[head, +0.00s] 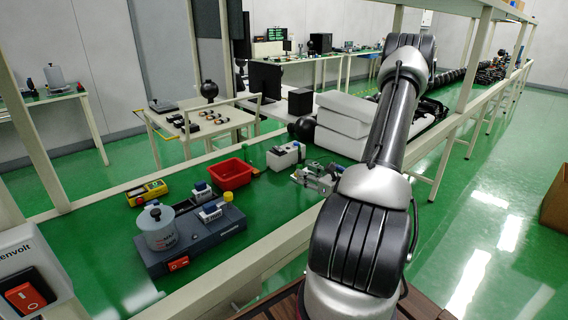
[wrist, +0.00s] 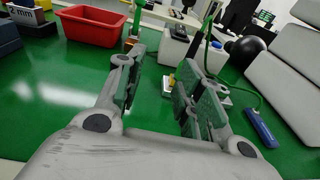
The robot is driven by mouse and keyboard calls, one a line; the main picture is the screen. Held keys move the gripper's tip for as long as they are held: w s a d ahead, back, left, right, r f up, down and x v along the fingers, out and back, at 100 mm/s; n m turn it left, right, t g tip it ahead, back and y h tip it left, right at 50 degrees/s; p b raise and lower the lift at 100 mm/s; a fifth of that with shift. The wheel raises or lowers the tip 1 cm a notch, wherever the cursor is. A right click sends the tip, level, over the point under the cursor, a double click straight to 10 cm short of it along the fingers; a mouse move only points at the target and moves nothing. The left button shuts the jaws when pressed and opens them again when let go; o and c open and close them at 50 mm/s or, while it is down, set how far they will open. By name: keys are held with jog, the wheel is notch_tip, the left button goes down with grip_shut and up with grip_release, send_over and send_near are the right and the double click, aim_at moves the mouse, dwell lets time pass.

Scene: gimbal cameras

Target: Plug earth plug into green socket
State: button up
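My gripper (wrist: 160,88) is open, its two fingers spread apart with bare green bench between them. In the head view it (head: 318,178) hangs low over the bench, right of the white box (head: 285,155). In the wrist view that box (wrist: 174,48) stands beyond the fingers. A green cable (wrist: 206,42) rises near the box and runs down behind the right finger. A small pale piece with yellow (wrist: 172,79) is partly hidden by the right finger. I cannot make out for certain which part is the earth plug or the green socket.
A red bin (wrist: 92,26) stands ahead left; a blue-handled item (wrist: 260,128) lies at right. Grey cases (head: 340,122) and a black sphere (head: 306,129) are behind. A grey instrument (head: 195,240) and yellow meter (head: 147,192) are on the left.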

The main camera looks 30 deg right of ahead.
aim_at(299, 163)
jog(key=d, duration=0.1)
jog(key=w+d+r+m+h, duration=0.1)
jog(key=w+d+h, duration=0.1)
jog(key=shift+w+d+r+t, duration=0.2)
jog(key=shift+r+t, duration=0.1)
jog(key=shift+t, duration=0.1)
jog(key=shift+m+h, duration=0.3)
jog(key=shift+h, duration=0.1)
jog(key=w, duration=0.7)
jog(key=shift+w+d, duration=0.15)
jog(key=shift+w, duration=0.25)
grip_shut()
